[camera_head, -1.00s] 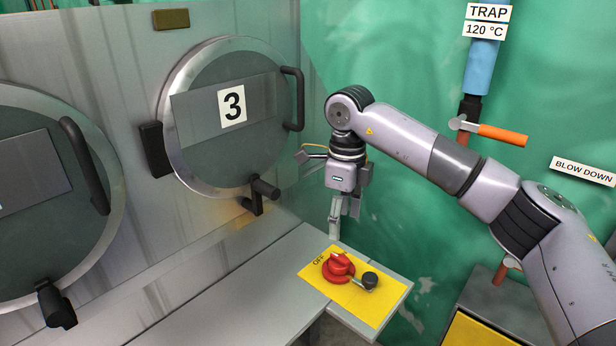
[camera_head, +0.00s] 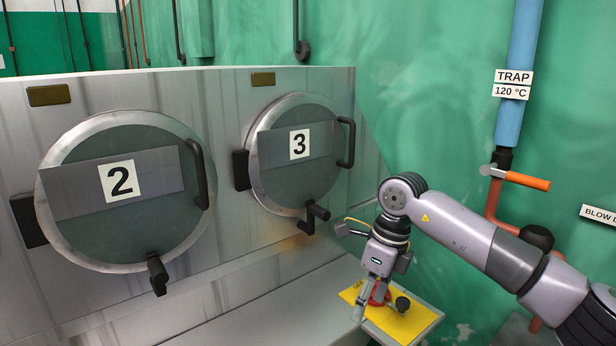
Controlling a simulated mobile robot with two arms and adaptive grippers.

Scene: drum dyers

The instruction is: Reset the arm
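My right arm comes in from the right, bent at the elbow, with its gripper (camera_head: 368,296) pointing down at its end. The gripper is in front of the red rotary switch (camera_head: 381,291) on the yellow plate (camera_head: 408,320) and partly hides it. I cannot tell whether they touch. The fingers are small and partly overlap the switch, so their opening is unclear. My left gripper is not in view.
Drum doors 2 (camera_head: 125,195) and 3 (camera_head: 296,155) are shut on the grey machine front, with handles and latches jutting out. The grey ledge (camera_head: 270,315) is clear. An orange-handled valve (camera_head: 520,180) sits on the pipe at right.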

